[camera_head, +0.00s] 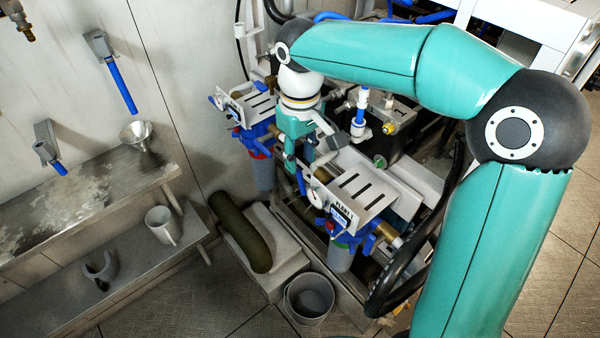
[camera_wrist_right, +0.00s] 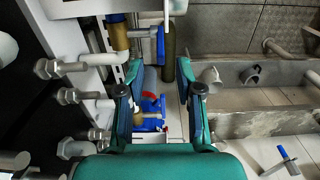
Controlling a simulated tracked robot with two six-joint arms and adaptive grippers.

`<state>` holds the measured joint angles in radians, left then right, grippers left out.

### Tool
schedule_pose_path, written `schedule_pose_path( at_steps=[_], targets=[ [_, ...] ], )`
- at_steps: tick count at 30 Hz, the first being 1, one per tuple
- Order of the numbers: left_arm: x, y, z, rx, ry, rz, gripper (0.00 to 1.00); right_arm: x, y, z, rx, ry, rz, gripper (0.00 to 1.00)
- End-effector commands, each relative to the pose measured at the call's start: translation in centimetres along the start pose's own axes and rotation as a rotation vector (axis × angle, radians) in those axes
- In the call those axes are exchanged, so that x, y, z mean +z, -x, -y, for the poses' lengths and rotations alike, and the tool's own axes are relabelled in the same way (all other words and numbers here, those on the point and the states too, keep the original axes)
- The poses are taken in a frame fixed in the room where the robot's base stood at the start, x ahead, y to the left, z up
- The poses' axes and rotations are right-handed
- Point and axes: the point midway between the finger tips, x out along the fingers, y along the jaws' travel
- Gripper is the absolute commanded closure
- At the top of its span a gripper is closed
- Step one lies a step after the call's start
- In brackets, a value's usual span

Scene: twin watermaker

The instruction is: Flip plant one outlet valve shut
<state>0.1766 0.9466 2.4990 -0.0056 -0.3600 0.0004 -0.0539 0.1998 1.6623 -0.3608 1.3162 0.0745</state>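The plant one unit (camera_head: 347,205), labelled PLANT 1, has a slotted white top, a round gauge (camera_head: 317,197) and blue fittings below. A blue lever (camera_head: 301,181) shows at its left end, just under my right gripper (camera_head: 303,160). In the right wrist view, a brass valve (camera_wrist_right: 119,36) with a blue handle (camera_wrist_right: 160,45) lies beyond the fingertips. My right gripper (camera_wrist_right: 157,78) is open there, with nothing between its fingers in contact. A blue fitting with a red ring (camera_wrist_right: 152,98) shows behind the gap. Which valve is the outlet, I cannot tell. My left gripper is out of view.
A second similar unit (camera_head: 248,104) stands to the left. A steel bench (camera_head: 70,212) with a funnel (camera_head: 138,134) and mug (camera_head: 163,225) is at left. Black hoses (camera_head: 405,277) run at right.

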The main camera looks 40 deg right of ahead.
Motion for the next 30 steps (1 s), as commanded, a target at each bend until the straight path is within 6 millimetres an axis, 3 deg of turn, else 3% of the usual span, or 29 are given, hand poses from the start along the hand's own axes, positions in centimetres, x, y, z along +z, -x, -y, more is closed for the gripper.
schedule_pose_path(
  at_steps=[3, 9, 21, 22, 28, 30],
  targets=[
    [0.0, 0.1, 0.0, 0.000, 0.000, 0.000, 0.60, 0.1, -2.4, 0.0, 0.001, 0.001, 0.004, 0.65],
    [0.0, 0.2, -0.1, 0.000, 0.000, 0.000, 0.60, 0.0, -4.8, 0.1, 0.001, 0.002, 0.002, 0.65],
    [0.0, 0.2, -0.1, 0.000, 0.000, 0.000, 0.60, -0.1, -5.6, 0.1, 0.001, 0.002, 0.000, 0.65],
    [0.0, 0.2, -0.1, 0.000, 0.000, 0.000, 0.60, -0.1, -5.6, 0.1, 0.001, 0.002, -0.001, 0.66],
    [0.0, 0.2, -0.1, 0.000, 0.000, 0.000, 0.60, -0.1, -5.5, 0.1, 0.001, 0.002, 0.000, 1.00],
    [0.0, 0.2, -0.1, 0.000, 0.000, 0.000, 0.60, -0.1, -5.5, 0.1, 0.001, 0.002, 0.000, 1.00]
  ],
)
